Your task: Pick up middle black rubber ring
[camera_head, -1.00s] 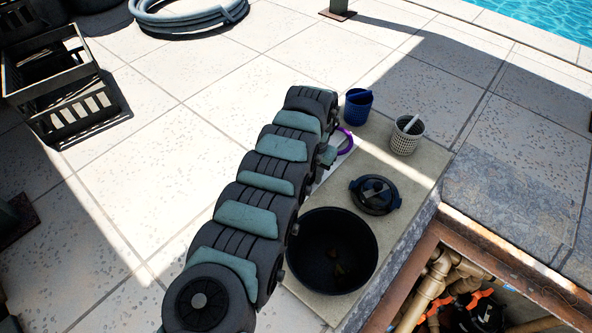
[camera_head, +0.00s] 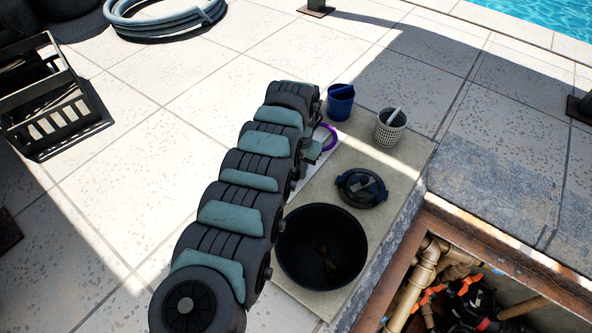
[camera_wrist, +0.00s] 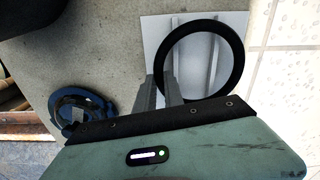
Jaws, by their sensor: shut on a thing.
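The black rubber ring (camera_wrist: 240,55) appears in the wrist view over a white sheet or board (camera_wrist: 152,27). My gripper (camera_wrist: 161,78) is shut on the ring's near left side, with its two grey fingers around the band. Whether the ring touches the board or hangs just above it, I cannot tell.
A black round tub (camera_head: 352,207) stands open, with a dark lid (camera_head: 362,187) behind it. A blue basket (camera_head: 340,103) and a grey basket (camera_head: 390,128) stand farther back. An open pit (camera_head: 450,290) with pipes lies right. A black crate (camera_head: 50,105) stands left on clear paving.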

